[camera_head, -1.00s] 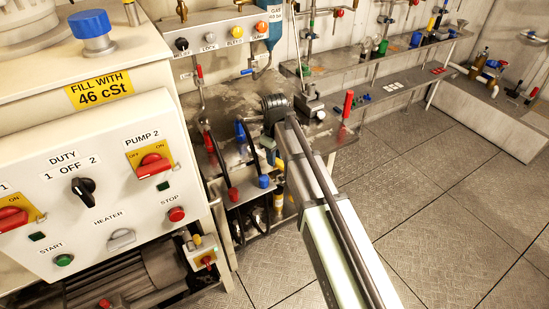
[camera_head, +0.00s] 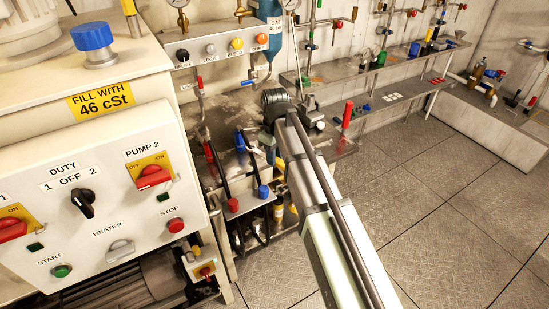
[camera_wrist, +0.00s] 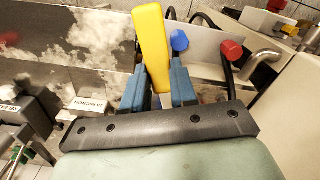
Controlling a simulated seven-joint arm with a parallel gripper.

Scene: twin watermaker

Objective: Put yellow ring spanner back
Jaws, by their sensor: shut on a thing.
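My gripper (camera_wrist: 160,80) has blue fingers, shut on a yellow flat bar in the wrist view, which I take to be the yellow ring spanner (camera_wrist: 151,42). The spanner sticks up past the fingertips toward the top of that view. Its ring end is not clearly visible. In the head view my arm reaches to the bench beside the white control cabinet. There the fingers and the spanner are small and partly hidden, so the exact grip is hard to tell. The spanner's storage place cannot be made out.
A red cap (camera_head: 232,205) and a blue cap (camera_head: 263,191) on dark hoses stand close to my gripper. The white control cabinet (camera_head: 118,235) is on the left. A red-handled item (camera_head: 347,115) stands at the bench's right end. Open floor (camera_head: 430,200) lies to the right.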

